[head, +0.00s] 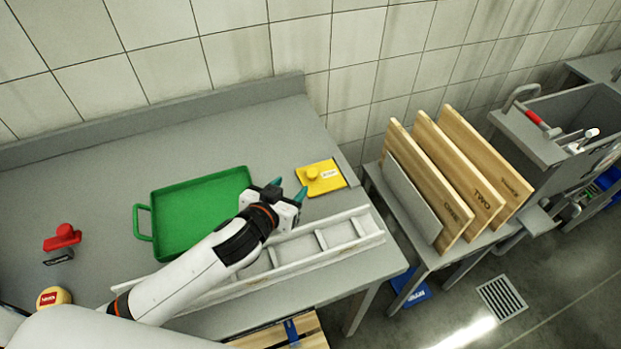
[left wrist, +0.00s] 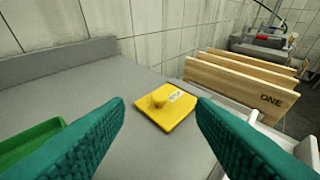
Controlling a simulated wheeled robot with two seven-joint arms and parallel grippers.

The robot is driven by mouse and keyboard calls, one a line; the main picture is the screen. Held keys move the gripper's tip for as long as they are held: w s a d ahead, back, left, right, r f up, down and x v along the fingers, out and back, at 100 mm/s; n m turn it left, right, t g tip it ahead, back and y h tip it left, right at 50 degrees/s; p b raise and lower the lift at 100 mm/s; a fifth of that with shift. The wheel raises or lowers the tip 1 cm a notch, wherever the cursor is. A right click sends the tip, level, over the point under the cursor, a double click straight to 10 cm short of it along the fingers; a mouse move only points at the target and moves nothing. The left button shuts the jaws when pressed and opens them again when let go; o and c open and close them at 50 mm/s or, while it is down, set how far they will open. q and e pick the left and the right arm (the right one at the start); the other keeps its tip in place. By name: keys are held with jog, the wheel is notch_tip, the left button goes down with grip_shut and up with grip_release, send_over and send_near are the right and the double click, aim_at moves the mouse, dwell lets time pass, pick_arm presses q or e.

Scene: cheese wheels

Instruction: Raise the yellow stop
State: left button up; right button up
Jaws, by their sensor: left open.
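The yellow stop (head: 321,177) is a flat yellow plate with a round knob and a small white label. It lies on the grey table near its right end, and it also shows in the left wrist view (left wrist: 165,106). My left gripper (head: 288,191) has teal fingers and is open and empty. It is just left of the stop in the head view. In the left wrist view the stop lies ahead, between the two fingers (left wrist: 160,112) in the picture and apart from them. My right gripper is not in view.
A green tray (head: 139,221) lies left of my gripper. A white ladder-like rail (head: 340,233) runs along the table's front edge. A red-knobbed piece (head: 62,237) and a small cheese wheel (head: 54,297) are at far left. Wooden boards (head: 462,160) stand on the right. A tiled wall is behind.

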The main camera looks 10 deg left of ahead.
aim_at(311, 173)
pick_arm(q)
notch_tip(311, 173, down, 3)
jog(key=shift+w+r+b, duration=0.1)
jog(key=shift+w+b, duration=0.05)
jog(key=shift+b, duration=0.7)
jog(key=shift+f, duration=0.2)
jog(key=shift+w, duration=0.2)
jog(key=shift+w+d+f, duration=0.1)
jog(key=shift+w, duration=0.25)
jog(key=p+x, duration=0.1)
jog(key=x, duration=0.9)
jog(key=shift+w+d+f, duration=0.1)
jog(key=shift+w+f, duration=0.15)
jog(key=shift+w, duration=0.1)
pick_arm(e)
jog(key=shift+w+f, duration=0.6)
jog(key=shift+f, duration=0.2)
pick_arm(q)
grip_shut()
